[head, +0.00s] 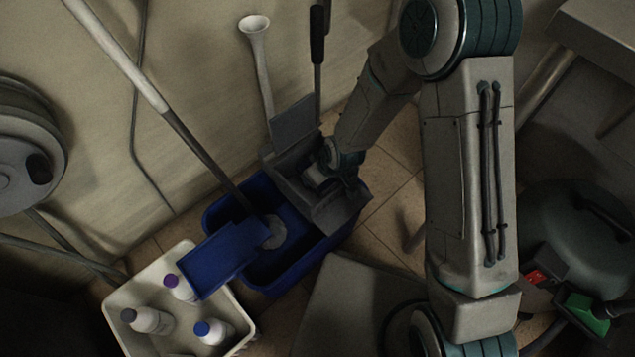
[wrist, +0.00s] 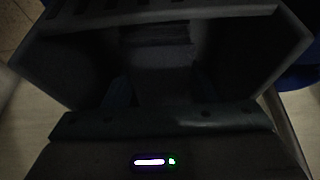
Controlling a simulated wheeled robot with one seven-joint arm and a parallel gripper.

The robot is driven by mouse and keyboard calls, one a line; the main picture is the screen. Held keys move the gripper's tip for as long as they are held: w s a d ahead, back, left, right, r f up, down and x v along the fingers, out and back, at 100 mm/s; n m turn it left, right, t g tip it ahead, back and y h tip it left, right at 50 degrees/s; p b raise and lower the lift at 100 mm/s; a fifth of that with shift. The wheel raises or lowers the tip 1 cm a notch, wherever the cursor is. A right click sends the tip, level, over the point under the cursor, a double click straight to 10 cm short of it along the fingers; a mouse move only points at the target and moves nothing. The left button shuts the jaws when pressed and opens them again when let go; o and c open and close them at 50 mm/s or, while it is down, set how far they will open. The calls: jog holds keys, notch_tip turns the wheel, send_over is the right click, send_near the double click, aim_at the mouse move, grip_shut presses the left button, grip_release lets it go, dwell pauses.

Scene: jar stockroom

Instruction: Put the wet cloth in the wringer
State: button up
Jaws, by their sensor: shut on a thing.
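The grey wringer (head: 338,214) sits on the right end of the blue mop bucket (head: 262,288), with a raised plate at its back. My gripper (head: 322,178) is down at the wringer's mouth, between its walls. In the wrist view, the dark wringer (wrist: 262,45) surrounds the fingers on several sides. My gripper is shut on a dim grey piece that looks like the cloth (wrist: 162,72), in the middle of the wringer opening. The cloth's lower part and its contact with the wringer are too dark to make out. The fingertips are hardly visible.
A mop (head: 205,150) leans from the wall into the bucket. A blue tray-like piece (head: 222,262) lies across the bucket's left side. A pale caddy (head: 118,300) with several bottles stands at lower left. A dark round machine (head: 575,235) is at right.

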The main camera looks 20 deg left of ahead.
jog(key=shift+f+b, duration=0.6)
jog(key=shift+f, duration=1.05)
jog(key=shift+f, duration=0.2)
jog(key=o, duration=1)
jog(key=shift+o, duration=0.2)
jog(key=shift+r, duration=0.1)
jog(key=shift+r, duration=0.2)
jog(key=p+v, duration=0.5)
jog(key=v, duration=0.6)
jog(key=shift+d+r, duration=0.15)
jog(key=shift+r, duration=0.25)
